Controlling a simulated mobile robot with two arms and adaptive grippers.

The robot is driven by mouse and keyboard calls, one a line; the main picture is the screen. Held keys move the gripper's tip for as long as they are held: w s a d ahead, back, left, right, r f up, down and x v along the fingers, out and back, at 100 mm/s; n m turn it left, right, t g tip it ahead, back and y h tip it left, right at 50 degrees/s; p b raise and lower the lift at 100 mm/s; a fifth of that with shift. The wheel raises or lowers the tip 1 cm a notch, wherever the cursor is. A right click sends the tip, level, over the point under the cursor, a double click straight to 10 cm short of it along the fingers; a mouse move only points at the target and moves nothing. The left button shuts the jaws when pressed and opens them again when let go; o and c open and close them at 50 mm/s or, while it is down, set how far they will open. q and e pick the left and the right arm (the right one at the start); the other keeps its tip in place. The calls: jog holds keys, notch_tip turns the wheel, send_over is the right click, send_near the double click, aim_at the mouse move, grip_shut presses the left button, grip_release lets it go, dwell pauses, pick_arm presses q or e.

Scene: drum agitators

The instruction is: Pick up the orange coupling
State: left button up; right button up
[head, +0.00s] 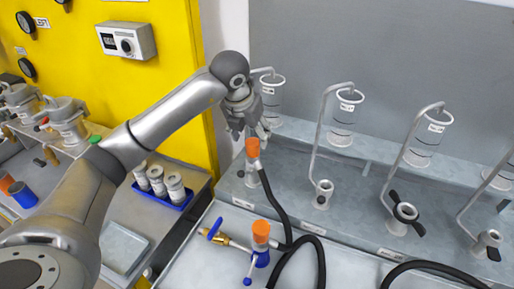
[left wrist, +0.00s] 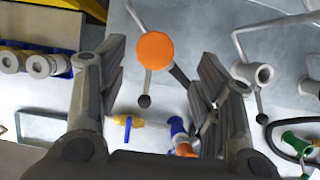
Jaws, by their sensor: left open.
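One orange coupling (head: 252,147) stands upright on a grey fitting at the left end of the bench, with a black hose beside it. In the left wrist view its round orange top (left wrist: 155,50) shows between and beyond my fingers. My left gripper (head: 250,127) is open and empty just above this coupling, fingers pointing down. A second orange coupling (head: 261,231) sits on a blue fitting on the lower front surface; it shows partly in the left wrist view (left wrist: 185,149), near my right-hand finger. My right gripper is not in view.
Clear cups (head: 344,116) on bent grey pipes stand along the bench to the right. A brass valve with a blue handle (head: 215,230) and black hoses (head: 275,200) lie nearby. A blue tray (head: 176,203) with white containers is at the left, beside a yellow panel (head: 165,70).

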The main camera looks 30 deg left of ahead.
aim_at(251, 143)
pick_arm(q)
notch_tip(251, 143, down, 2)
jog(key=shift+a+f+p, duration=0.1)
jog(key=shift+f+p, duration=0.05)
jog(key=shift+p, duration=0.15)
jog(key=shift+w+f, duration=0.2)
jog(key=shift+f, duration=0.1)
jog(key=p+x, duration=0.2)
jog(key=x, duration=0.1)
jog(key=shift+w+a+f+p, duration=0.2)
jog(key=shift+p, duration=0.15)
jog(key=shift+w+f, duration=0.1)
jog(key=shift+f, duration=0.25)
jog(key=shift+w+f, duration=0.15)
jog(key=shift+f, duration=0.15)
jog(key=c, duration=1.3)
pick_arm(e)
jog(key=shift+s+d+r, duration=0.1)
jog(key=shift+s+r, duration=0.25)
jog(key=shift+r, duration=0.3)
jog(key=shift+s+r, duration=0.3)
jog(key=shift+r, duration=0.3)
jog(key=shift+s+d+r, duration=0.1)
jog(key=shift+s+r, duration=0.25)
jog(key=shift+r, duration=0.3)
pick_arm(q)
jog(key=shift+r, duration=0.1)
